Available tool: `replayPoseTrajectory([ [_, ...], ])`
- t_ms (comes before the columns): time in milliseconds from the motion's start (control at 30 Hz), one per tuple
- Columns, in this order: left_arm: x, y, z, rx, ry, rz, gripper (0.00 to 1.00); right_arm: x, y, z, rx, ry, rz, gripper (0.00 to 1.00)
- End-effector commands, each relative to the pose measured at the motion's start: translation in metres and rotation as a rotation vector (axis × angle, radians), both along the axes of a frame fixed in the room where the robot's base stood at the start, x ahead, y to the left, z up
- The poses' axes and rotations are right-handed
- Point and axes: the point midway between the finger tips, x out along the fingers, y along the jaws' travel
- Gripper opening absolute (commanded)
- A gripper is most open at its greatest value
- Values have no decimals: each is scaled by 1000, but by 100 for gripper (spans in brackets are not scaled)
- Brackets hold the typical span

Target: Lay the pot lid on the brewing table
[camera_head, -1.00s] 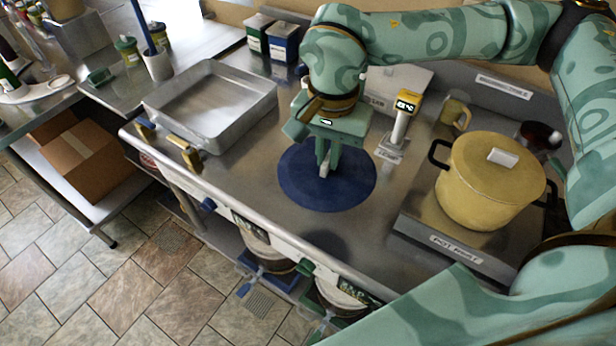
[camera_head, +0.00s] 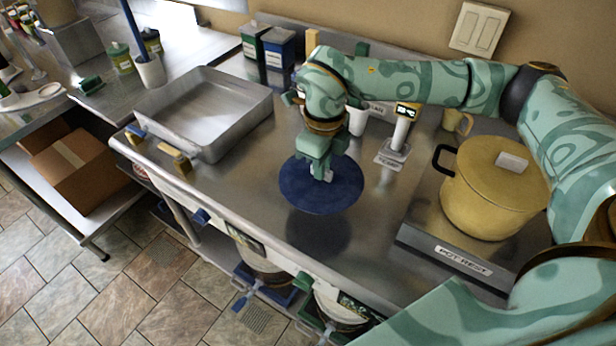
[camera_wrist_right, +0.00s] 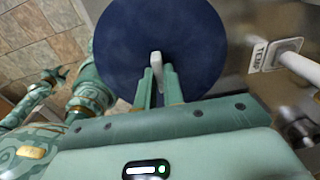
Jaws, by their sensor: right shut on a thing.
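The pot lid is a dark blue disc (camera_head: 321,197) with a small white knob (camera_wrist_right: 156,60). My right gripper (camera_head: 321,174) is shut on the knob from above. The lid looks level and hangs over the steel brewing table (camera_head: 262,200), apart from it, with its shadow on the bare top just in front. In the wrist view the lid (camera_wrist_right: 190,35) fills the upper middle, and both fingers close on the knob. Parts of my other arm show at the left of that view, too small to tell the left gripper's state.
A metal tray (camera_head: 160,120) stands left of the lid. A lidded yellow pot (camera_head: 490,205) stands on the pot rest (camera_head: 420,237) at right. The tabletop in front of the lid is clear.

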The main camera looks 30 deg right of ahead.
Motion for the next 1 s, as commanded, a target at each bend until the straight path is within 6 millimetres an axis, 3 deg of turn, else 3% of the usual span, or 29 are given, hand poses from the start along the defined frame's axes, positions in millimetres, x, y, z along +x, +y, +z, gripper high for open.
replayPoseTrajectory([
  [33,0,-1,-5,-2,2,1,36,14,0,-9,0,1,-3,0],
  [200,-1,-3,-15,-4,4,2,36,40,-1,-44,0,4,0,0],
  [333,-2,-3,-19,-4,8,2,36,52,-1,-56,1,1,1,0],
  [500,-3,-3,-22,-5,9,2,36,60,-2,-65,1,1,2,0],
  [700,-5,-3,-28,-4,14,1,36,60,-2,-95,1,2,3,0],
  [1000,-5,-2,-27,-3,15,1,36,61,-2,-96,1,-1,2,0],
])
